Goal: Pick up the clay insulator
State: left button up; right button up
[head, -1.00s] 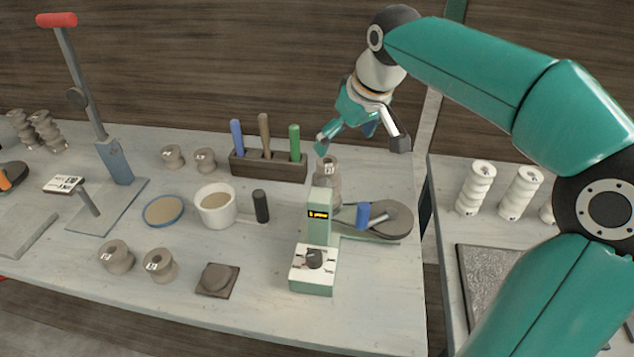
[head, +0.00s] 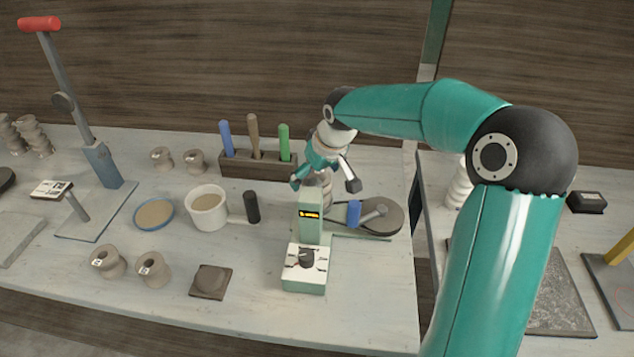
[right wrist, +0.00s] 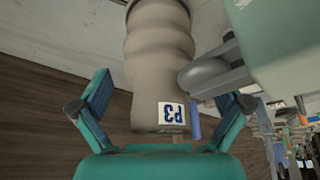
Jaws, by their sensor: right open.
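A grey-brown ribbed clay insulator (head: 328,198) stands behind the green post of a small machine, which hides much of it in the head view. In the right wrist view the insulator (right wrist: 160,60) is large, with a white label reading P3 at one end. My right gripper (head: 324,184) is open at the top of the insulator, one finger on each side. In the right wrist view the fingers of the gripper (right wrist: 162,103) stand apart, with gaps between them and the clay. My left gripper is not in view.
The green machine (head: 308,222) with a dial box and a disc with a blue-handled part (head: 353,213) crowd the insulator. A tool rack (head: 258,165), a white cup (head: 207,210) and a black cylinder (head: 251,207) stand to the left. The front right of the table is clear.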

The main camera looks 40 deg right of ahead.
jog(key=shift+w+f, duration=0.2)
jog(key=shift+f, duration=0.3)
jog(key=c, duration=1.6)
jog(key=shift+r, duration=0.1)
jog(key=shift+c, duration=0.8)
jog(key=shift+r, duration=0.15)
